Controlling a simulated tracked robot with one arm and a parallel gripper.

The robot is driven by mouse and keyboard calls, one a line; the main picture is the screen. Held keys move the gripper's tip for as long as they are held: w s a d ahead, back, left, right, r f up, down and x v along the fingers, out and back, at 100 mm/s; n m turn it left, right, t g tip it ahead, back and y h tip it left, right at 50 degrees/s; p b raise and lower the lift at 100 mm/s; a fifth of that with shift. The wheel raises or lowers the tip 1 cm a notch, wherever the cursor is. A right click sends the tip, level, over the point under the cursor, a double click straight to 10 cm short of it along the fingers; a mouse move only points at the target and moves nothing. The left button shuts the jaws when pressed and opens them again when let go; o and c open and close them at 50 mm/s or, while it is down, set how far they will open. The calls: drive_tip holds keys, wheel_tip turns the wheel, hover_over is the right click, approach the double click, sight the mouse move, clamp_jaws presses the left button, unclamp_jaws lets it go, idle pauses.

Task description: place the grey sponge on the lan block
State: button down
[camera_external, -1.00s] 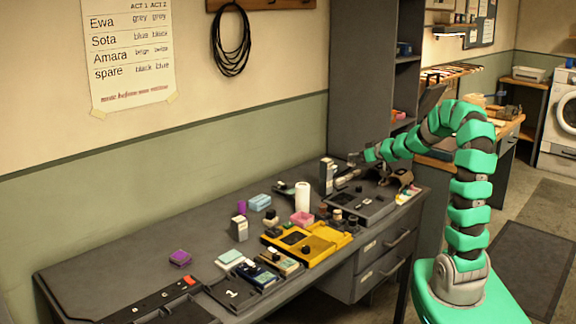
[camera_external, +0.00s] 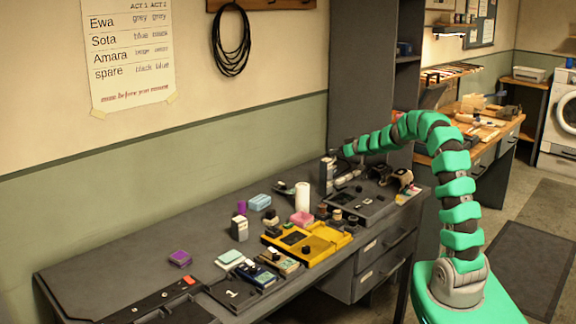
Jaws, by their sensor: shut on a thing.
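My gripper (camera_external: 340,153) is at the far end of the desk, beside the top of an upright grey-and-white block (camera_external: 326,177). It is shut on a small grey thing that blends with the block and the dark cabinet; it looks like the grey sponge, but its outline is not clear. I cannot tell whether it touches the block. A similar dark block with a white face (camera_external: 239,229) stands mid-desk. No lettering is readable on either, so I cannot tell which is the lan block.
A white cylinder (camera_external: 302,197), a pink block (camera_external: 302,218), a blue sponge-like block (camera_external: 260,202) and a yellow tray (camera_external: 322,246) crowd the middle. A grey tray (camera_external: 370,206) lies at right. The desk's back left is clear. A tall cabinet (camera_external: 360,80) stands behind my gripper.

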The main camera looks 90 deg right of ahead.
sight(335, 158)
drive_tip(key=shift+w+d, duration=0.25)
drive_tip(key=shift+d, duration=0.2)
drive_tip(key=shift+w+d, duration=0.2)
drive_tip(key=shift+d, duration=0.25)
wheel_tip(335, 158, down, 4)
drive_tip(key=b, duration=0.3)
drive_tip(key=shift+r, duration=0.15)
drive_tip(key=c, duration=1.3)
unclamp_jaws()
drive_tip(key=shift+c, duration=0.2)
drive_tip(key=shift+s+a+r, duration=0.15)
drive_tip(key=shift+r, duration=0.05)
drive_tip(key=p+v, duration=0.3)
drive_tip(key=v, duration=0.8)
drive_tip(key=shift+s+a, duration=0.2)
